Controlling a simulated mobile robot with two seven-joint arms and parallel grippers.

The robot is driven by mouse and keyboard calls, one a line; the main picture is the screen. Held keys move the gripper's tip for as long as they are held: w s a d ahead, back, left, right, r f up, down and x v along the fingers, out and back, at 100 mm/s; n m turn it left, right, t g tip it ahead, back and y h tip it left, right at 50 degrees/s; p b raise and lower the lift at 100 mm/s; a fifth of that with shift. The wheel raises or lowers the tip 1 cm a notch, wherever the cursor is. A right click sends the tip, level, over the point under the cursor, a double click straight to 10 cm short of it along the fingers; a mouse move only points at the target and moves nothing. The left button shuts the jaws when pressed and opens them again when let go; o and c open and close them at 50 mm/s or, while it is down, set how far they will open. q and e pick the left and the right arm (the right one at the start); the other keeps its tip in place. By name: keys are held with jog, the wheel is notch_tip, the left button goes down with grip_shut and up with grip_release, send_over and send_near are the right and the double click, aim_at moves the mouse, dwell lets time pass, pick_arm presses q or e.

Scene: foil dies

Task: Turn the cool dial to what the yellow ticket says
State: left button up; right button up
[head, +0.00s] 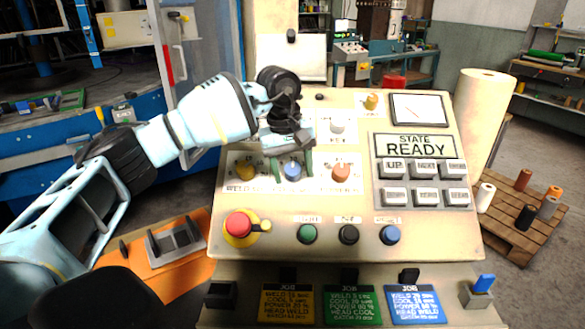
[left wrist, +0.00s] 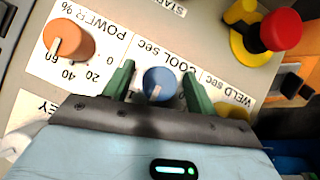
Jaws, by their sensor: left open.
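The cool dial (head: 293,171) is a blue knob in the middle of a row of three dials on the panel. It also shows in the left wrist view (left wrist: 160,84), under the label "COOL sec". My left gripper (head: 293,164) is open, its green fingers (left wrist: 158,86) on either side of the blue knob with small gaps. The dial's scale is mostly hidden by the gripper. The yellow ticket (head: 287,305) hangs low on the console front; its small print has a cool line whose number I cannot read surely. My right gripper is out of view.
A yellow weld dial (head: 245,170) and an orange power dial (head: 341,172) flank the blue one. Below are a red stop knob (head: 238,224) and several round buttons. A display (head: 414,146) reads "READY". Green (head: 350,306) and blue (head: 416,305) tickets hang beside the yellow one.

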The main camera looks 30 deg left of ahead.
pick_arm(q)
jog(key=c, duration=1)
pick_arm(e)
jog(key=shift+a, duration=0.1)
pick_arm(q)
jog(key=n+t+h, duration=0.1)
jog(key=n, duration=0.2)
jog(key=shift+t+p, duration=0.3)
jog(key=shift+p, duration=0.1)
jog(key=shift+n+t+h+p, duration=0.3)
jog(key=shift+n+t+h, duration=0.3)
jog(key=shift+n+t, duration=1.2)
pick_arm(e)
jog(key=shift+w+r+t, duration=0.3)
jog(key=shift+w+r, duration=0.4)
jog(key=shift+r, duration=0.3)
pick_arm(q)
jog(key=shift+n+g, duration=0.4)
jog(key=shift+n, duration=0.1)
jog(key=o, duration=1)
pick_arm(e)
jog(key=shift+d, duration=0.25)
